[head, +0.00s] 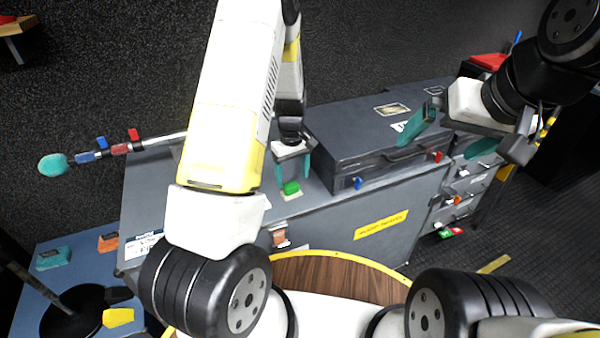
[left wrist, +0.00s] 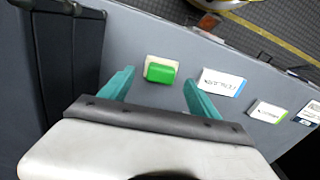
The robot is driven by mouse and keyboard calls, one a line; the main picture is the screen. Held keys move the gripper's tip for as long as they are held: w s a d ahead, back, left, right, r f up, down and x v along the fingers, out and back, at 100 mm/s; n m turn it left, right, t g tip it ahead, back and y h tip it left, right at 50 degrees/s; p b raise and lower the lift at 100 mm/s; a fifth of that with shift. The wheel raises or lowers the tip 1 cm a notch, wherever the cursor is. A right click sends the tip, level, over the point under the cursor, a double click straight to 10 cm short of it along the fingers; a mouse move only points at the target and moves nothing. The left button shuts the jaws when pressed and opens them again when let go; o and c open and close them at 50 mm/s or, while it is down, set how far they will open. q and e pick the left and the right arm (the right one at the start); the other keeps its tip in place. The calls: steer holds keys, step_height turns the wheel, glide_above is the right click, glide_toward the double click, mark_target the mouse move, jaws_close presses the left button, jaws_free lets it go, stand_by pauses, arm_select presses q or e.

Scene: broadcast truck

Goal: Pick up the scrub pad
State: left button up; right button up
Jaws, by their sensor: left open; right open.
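The scrub pad (head: 291,188), a small block with a green face and a cream layer, lies on the grey cabinet top (head: 150,190). In the left wrist view the pad (left wrist: 161,70) sits ahead of and between the teal fingertips. My left gripper (head: 292,170) is open and empty, pointing down above the pad; its fingers (left wrist: 158,84) stand apart on either side and no contact shows. My right gripper (head: 447,138) is open and empty, off to the right by the dark case.
A dark case (head: 350,125) stands on the cabinet just right of my left gripper. White label cards (left wrist: 222,82) lie near the pad. A boom microphone (head: 53,165) reaches out left. A lower blue surface (head: 50,290) holds teal, orange and yellow blocks.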

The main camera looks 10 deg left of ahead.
mark_target(291, 184)
arm_select(q)
steer(key=f, duration=0.5)
steer(key=shift+w+a+f, duration=0.1)
steer(key=shift+a, duration=0.2)
steer(key=shift+c, duration=0.4)
steer(key=c, duration=1.1)
